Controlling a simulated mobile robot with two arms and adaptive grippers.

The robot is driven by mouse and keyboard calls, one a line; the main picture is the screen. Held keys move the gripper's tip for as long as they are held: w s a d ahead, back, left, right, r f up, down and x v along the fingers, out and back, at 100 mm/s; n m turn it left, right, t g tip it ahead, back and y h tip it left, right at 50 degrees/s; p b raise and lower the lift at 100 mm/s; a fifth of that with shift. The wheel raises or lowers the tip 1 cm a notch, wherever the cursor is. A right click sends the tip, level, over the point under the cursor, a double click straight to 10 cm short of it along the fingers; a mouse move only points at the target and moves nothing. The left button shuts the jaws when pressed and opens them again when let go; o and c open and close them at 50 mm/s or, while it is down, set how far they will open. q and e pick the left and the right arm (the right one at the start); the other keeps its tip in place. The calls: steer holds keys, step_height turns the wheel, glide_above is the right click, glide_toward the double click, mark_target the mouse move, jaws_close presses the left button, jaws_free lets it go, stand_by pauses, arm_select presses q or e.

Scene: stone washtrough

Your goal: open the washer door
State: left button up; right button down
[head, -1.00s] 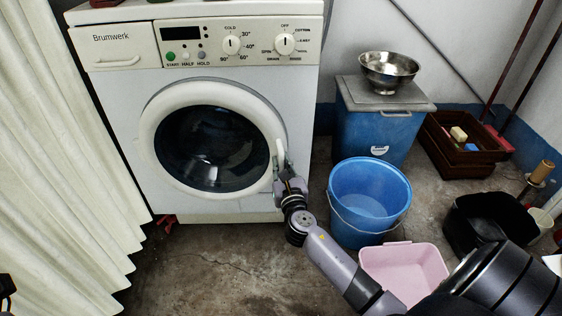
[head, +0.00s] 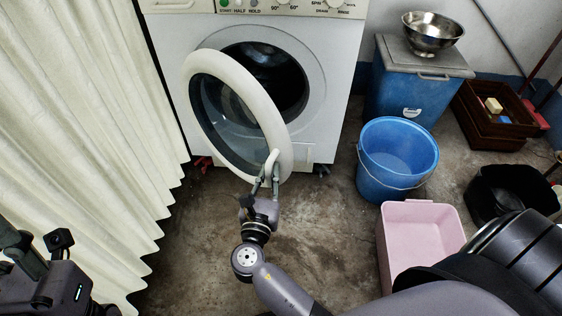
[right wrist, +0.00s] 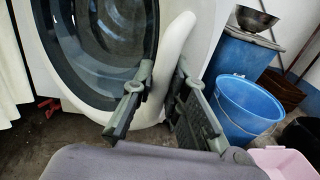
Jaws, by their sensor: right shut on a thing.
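The white washer (head: 325,100) stands at the back with its round door (head: 189,88) swung partly open, out from the body on its left side. The dark drum opening (head: 275,75) shows behind it. The curved white door handle (head: 271,160) is at the door's near right edge, and it also shows in the right wrist view (right wrist: 176,45). My right gripper (head: 267,178) is shut on the handle, one finger on each side of it. My left gripper (head: 45,270) is only partly in view at the lower left, and its fingers are unclear.
A cream curtain (head: 100,120) hangs along the left. A blue bucket (head: 395,160), a pink tub (head: 420,245), a black tub (head: 510,190) and a blue bin (head: 405,95) stand to the right. Bare floor (head: 190,250) lies in front of the washer.

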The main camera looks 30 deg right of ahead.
steer(key=shift+s+a, duration=0.1)
steer(key=shift+a, duration=0.3)
steer(key=shift+s+a, duration=0.2)
steer(key=shift+a, duration=0.15)
steer(key=c, duration=1.8)
jaws_free()
steer(key=shift+o, duration=1.2)
